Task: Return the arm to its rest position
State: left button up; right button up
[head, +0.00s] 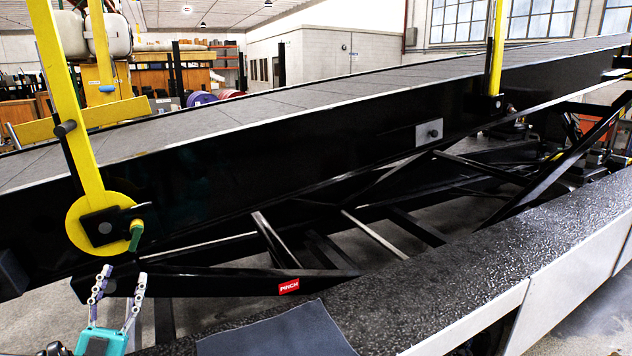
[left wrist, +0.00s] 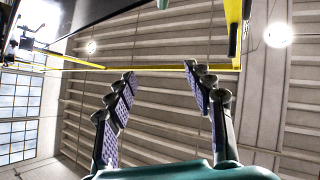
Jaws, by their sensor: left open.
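My left gripper (head: 122,278) is at the lower left of the head view, its teal body low and its two fingers pointing up. The fingers are spread and nothing is between them. In the left wrist view the fingers (left wrist: 160,72) are also apart, with the ceiling behind them. A green handle (head: 136,236) on the round yellow disc (head: 82,228) hangs just above the gripper in the head view. I see no contact between them. My right gripper is not in view.
The belt loader's sloping conveyor (head: 270,105) with black sides crosses the view. Yellow posts (head: 68,100) rise from it. A dark textured deck (head: 450,270) with a grey mat (head: 275,335) lies in front. Black frame bars and a red PINCH label (head: 289,286) are below the conveyor.

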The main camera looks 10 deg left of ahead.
pick_arm(q)
jog(key=w+d+r+n+g+y, duration=0.25)
jog(key=w+n+g+y, duration=0.25)
jog(key=n+y, duration=0.35)
jog(key=d+f+n+g, duration=0.1)
jog(key=d+f+g, duration=0.55)
jog(key=d, duration=0.25)
jog(key=s+d+f+m+g+h, duration=0.3)
jog(key=s+d+f+g+h, duration=0.3)
jog(key=s+d+f, duration=1.1)
jog(key=s+d+g, duration=0.1)
jog(key=s+g, duration=0.1)
jog(key=shift+d+f+g+h, duration=0.2)
jog(key=shift+f+g+h, duration=0.1)
jog(key=shift+g+h, duration=0.05)
